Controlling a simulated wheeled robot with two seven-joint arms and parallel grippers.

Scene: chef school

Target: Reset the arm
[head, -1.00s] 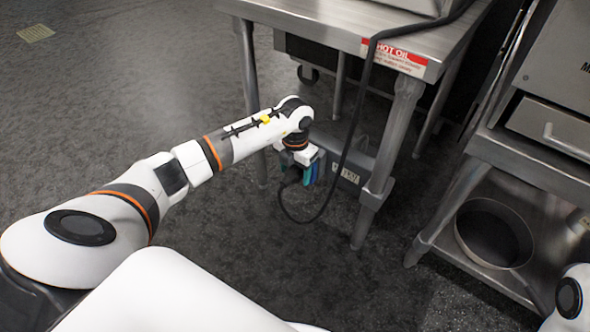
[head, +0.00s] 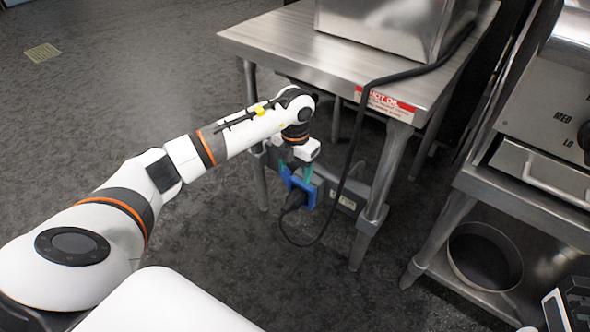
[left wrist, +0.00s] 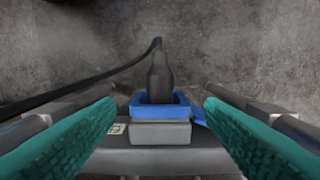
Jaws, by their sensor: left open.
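My left gripper (head: 297,178) is low beside the steel table's front leg, with its green finger pads spread apart. In the left wrist view, the open left gripper (left wrist: 160,125) has one pad on each side of a black plug (left wrist: 160,78). The plug stands in a blue socket (left wrist: 158,111) on a grey box, with a gap to each pad. My right gripper's jaws do not show.
A black cable (head: 347,165) runs from the plug up over the steel table (head: 285,40), close to my left gripper. The table leg (head: 385,175) stands just right of it. A steel stand with a round pot (head: 485,257) is at the right. The floor (head: 130,90) at left is open.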

